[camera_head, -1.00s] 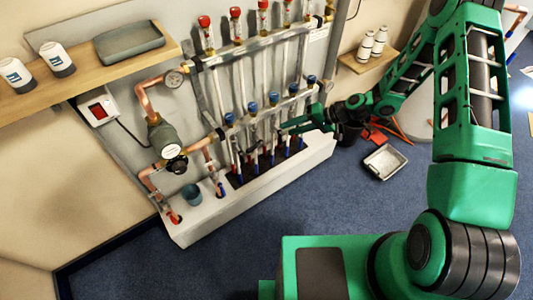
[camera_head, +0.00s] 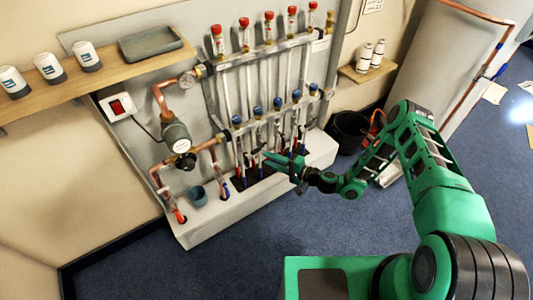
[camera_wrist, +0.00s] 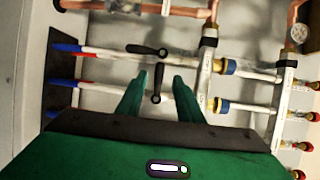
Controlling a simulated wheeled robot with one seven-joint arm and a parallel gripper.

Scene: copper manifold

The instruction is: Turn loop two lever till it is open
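My gripper (camera_head: 268,158) is at the lower part of the manifold in the head view, in front of the pipes below the blue caps. In the wrist view my gripper (camera_wrist: 159,77) is open, its two green fingers apart. A black lever (camera_wrist: 157,83), on the second white pipe from the top there, shows between the fingers and lies crosswise to its pipe. I cannot tell whether a finger touches it. Another black lever (camera_wrist: 147,51) on the topmost white pipe lies along its pipe. No loop labels are readable.
A pump (camera_head: 175,137) on copper pipes stands left of the loops, with a blue-grey cup (camera_head: 197,195) on the white base (camera_head: 215,215). A black bucket (camera_head: 349,132) stands right of the manifold. Blue floor (camera_head: 240,255) in front is clear.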

